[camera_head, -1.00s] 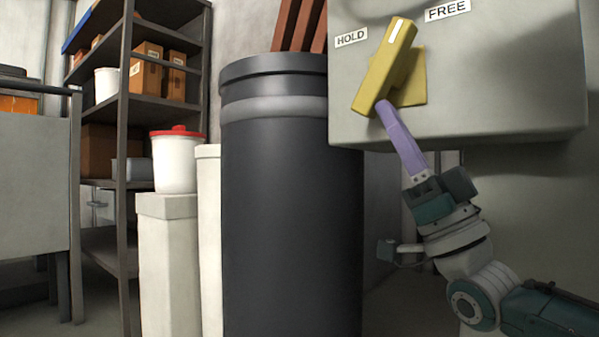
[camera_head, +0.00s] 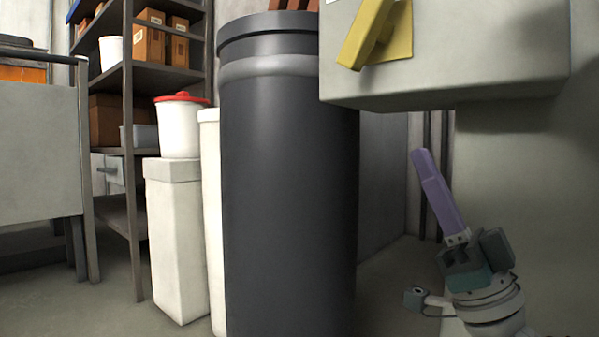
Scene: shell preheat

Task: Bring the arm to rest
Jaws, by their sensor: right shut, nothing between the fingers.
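My right gripper (camera_head: 424,158) is in the lower right of the head view. Its purple fingers are shut together with nothing between them and point up and slightly left. It is below the grey box (camera_head: 450,75) and apart from it. The yellow lever (camera_head: 366,32) on the front of the box tilts up to the right, and its upper end is cut off by the top of the picture. The lever sits on a yellow plate (camera_head: 402,35). No part of my left gripper shows.
A large dark drum (camera_head: 288,190) stands in the middle, left of my right gripper. White bins (camera_head: 180,235), a white bucket with a red lid (camera_head: 180,128), a dark shelf with boxes (camera_head: 129,120) and a grey cabinet (camera_head: 40,140) are further left. Some floor (camera_head: 395,275) shows between drum and gripper.

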